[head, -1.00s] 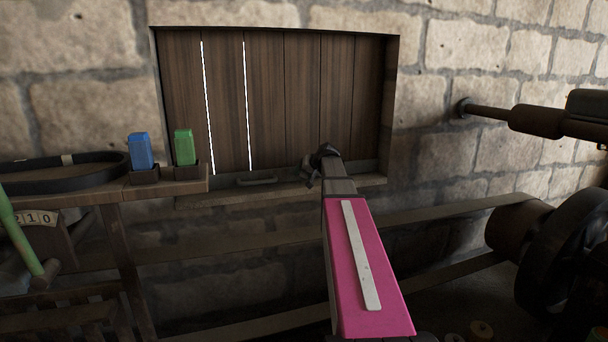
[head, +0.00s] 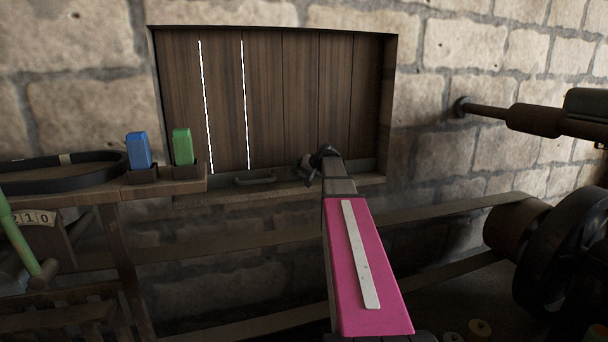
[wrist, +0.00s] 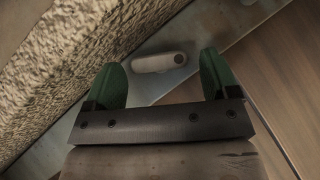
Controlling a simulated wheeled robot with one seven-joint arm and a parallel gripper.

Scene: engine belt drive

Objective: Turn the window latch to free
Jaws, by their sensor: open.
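The wooden window shutter (head: 265,100) is set in a stone wall recess, with a grey metal rail (head: 222,181) along its bottom. In the wrist view, a small pale-grey rounded latch (wrist: 159,62) with a pivot at its right end lies on the grey rail (wrist: 230,50). My gripper (wrist: 165,76) is open, with a green finger on either side of the latch's line. The latch shows between and just beyond the fingertips; I cannot tell whether they touch it. In the head view, my gripper (head: 314,170) is at the rail's right part and hides the latch.
A low bar handle (head: 255,181) is on the rail left of my gripper. A shelf (head: 168,188) at left holds a blue block (head: 139,150), a green block (head: 183,146) and a black belt (head: 60,180). A stone ledge is close in the wrist view (wrist: 85,50). Machinery with a dark wheel (head: 565,260) stands at right.

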